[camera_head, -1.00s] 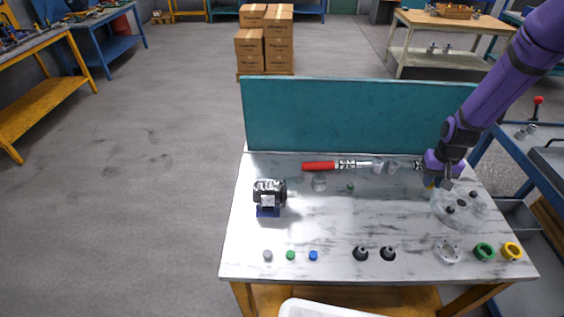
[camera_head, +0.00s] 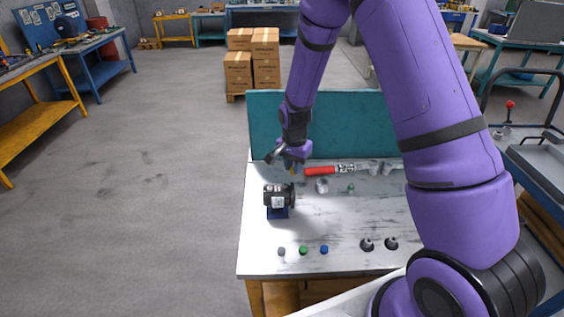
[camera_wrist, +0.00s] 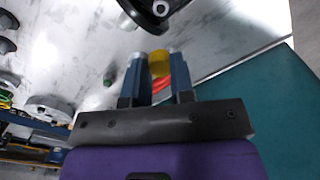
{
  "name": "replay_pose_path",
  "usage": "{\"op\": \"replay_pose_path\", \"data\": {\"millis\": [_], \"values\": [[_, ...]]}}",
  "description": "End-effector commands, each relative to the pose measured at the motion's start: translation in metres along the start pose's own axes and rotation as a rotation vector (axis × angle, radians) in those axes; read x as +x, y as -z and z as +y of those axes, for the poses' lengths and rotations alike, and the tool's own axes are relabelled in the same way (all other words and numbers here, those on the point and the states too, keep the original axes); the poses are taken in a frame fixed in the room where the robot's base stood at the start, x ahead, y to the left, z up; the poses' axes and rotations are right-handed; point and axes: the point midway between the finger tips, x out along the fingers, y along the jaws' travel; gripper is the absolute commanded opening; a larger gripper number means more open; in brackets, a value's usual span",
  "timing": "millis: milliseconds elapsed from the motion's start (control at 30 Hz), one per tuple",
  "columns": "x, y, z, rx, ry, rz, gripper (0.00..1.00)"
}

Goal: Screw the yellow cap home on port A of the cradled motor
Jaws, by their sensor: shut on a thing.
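The black motor (camera_head: 279,196) sits on a blue cradle (camera_head: 278,213) at the left of the table. Part of the motor (camera_wrist: 158,8) also shows at the top of the wrist view. My gripper (camera_head: 292,166) is above and behind the motor, near the teal back panel. In the wrist view, my gripper (camera_wrist: 160,62) is shut on the yellow cap (camera_wrist: 160,65), which sits between its blue fingers. The cap is apart from the motor. I cannot tell which opening on the motor is port A.
A red-handled wrench (camera_head: 320,171) lies along the back of the table, with a small grey part (camera_head: 321,186) near it. Grey, green and blue small caps (camera_head: 303,250) and two black fittings (camera_head: 379,244) stand along the front. My arm hides the table's right side.

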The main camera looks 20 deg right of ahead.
Motion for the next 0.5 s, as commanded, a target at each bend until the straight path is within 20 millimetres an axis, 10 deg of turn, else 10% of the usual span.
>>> {"op": "replay_pose_path", "data": {"millis": [500], "values": [[-0.035,-0.035,-0.008,0.866,0.004,-0.005,0.02]]}}
